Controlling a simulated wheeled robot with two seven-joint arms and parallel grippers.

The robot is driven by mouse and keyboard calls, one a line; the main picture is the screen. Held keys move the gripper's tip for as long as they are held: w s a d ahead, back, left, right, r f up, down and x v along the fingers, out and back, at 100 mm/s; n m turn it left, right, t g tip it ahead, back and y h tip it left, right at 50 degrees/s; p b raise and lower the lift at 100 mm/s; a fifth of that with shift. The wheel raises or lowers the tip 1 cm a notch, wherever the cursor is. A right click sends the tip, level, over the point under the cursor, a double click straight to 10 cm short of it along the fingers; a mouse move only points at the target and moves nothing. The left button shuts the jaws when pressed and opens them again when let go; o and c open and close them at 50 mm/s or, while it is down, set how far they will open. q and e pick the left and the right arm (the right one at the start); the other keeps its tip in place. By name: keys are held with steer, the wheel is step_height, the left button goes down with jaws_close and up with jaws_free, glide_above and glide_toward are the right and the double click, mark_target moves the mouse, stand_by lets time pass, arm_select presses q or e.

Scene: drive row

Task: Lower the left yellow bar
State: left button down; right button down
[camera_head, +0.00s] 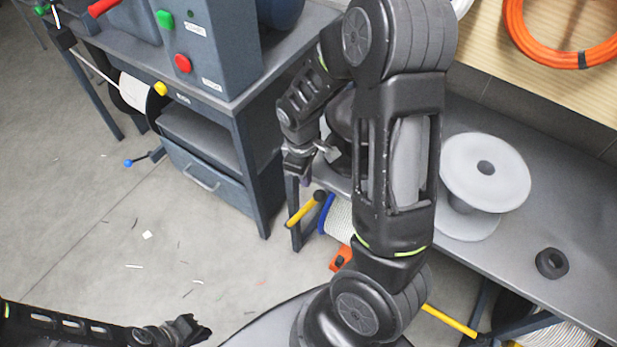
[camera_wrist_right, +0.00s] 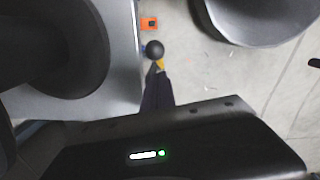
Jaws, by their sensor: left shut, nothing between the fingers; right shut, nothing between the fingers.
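The left yellow bar (camera_head: 302,211) slopes below the grey bench, its black knob (camera_head: 320,196) at the upper right end. In the right wrist view the black knob (camera_wrist_right: 154,49) sits just past my fingertips, with a little of the yellow bar (camera_wrist_right: 161,65) showing beside it. My right gripper (camera_head: 305,181) is shut and empty, pointing down just above and left of the knob; I cannot tell whether they touch. It also shows in the right wrist view (camera_wrist_right: 156,68). My left gripper (camera_head: 198,328) is shut and empty, low over the floor at the left.
A second yellow bar (camera_head: 449,320) is partly hidden behind my right arm. The bench (camera_head: 560,220) carries a grey spool (camera_head: 485,172) and a black ring (camera_head: 552,263). An orange object (camera_head: 342,258) is below. A control cabinet (camera_head: 205,60) stands left; open floor (camera_head: 90,220) lies beyond.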

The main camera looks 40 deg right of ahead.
steer(key=shift+f, duration=0.1)
steer(key=w+a+f+m+b, duration=0.1)
steer(key=w+a+f+b, duration=0.15)
steer(key=w+b, duration=0.3)
steer(key=r+m, duration=0.1)
steer(key=m, duration=0.5)
steer(key=w+r+m+g+b, duration=0.1)
steer(key=m, duration=0.5)
steer(key=r+m+g, duration=0.1)
steer(key=m, duration=0.5)
steer(key=shift+w+a+r+h+b, duration=0.15)
steer(key=shift+a+r+h+b, duration=0.15)
steer(key=shift+r+h+b, duration=0.1)
steer(key=shift+f, duration=0.2)
